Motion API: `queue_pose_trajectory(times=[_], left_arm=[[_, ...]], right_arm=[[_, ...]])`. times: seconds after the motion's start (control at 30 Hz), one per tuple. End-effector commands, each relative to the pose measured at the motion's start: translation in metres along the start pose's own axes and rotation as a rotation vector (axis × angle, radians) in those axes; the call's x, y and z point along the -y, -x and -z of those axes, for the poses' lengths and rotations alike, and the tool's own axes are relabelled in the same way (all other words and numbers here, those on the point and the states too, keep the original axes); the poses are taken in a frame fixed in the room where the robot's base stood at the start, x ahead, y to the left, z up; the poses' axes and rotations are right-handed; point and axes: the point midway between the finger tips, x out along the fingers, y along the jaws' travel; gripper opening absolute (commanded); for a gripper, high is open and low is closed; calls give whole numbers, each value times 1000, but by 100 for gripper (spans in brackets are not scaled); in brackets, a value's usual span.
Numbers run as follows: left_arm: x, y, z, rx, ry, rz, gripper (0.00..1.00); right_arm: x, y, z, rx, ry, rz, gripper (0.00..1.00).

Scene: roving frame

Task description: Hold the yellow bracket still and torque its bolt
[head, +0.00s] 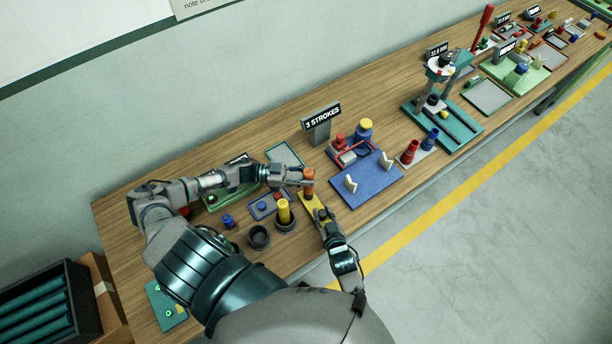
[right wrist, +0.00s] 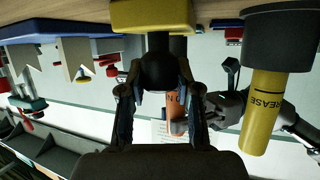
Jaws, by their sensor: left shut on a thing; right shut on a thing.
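The yellow bracket (head: 311,203) lies near the front edge of the bench, and its yellow block (right wrist: 152,15) shows at the top of the right wrist view. My right gripper (head: 322,215) is shut on the bracket's near end; its fingers (right wrist: 160,85) close at the bracket, the exact contact partly hidden. An orange upright tool (head: 308,181) stands over the bracket's far end, and it also shows behind my fingers in the right wrist view (right wrist: 175,112). My left gripper (head: 302,183) is shut on this tool from the left. The bolt is not visible; the tool may hide it.
A yellow grease tube (head: 284,211) stands in a dark cup (head: 287,225), beside an empty dark cup (head: 259,237). A blue board (head: 370,186) with pale uprights lies to the right. The "3 STROKES" sign (head: 321,119) stands behind.

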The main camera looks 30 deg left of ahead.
Motion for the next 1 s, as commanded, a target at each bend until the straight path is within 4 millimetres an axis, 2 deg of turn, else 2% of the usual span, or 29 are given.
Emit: queue_pose_trajectory(times=[0.2, 0.47, 1.0], left_arm=[[-1, 1, -2, -2, 5, 104, 0], [0, 1, -1, -1, 3, 107, 0], [0, 1, 34, -1, 2, 106, 0]], right_arm=[[0, 0, -2, 4, 0, 0, 0], [0, 0, -2, 4, 0, 0, 0], [0, 0, -2, 4, 0, 0, 0]])
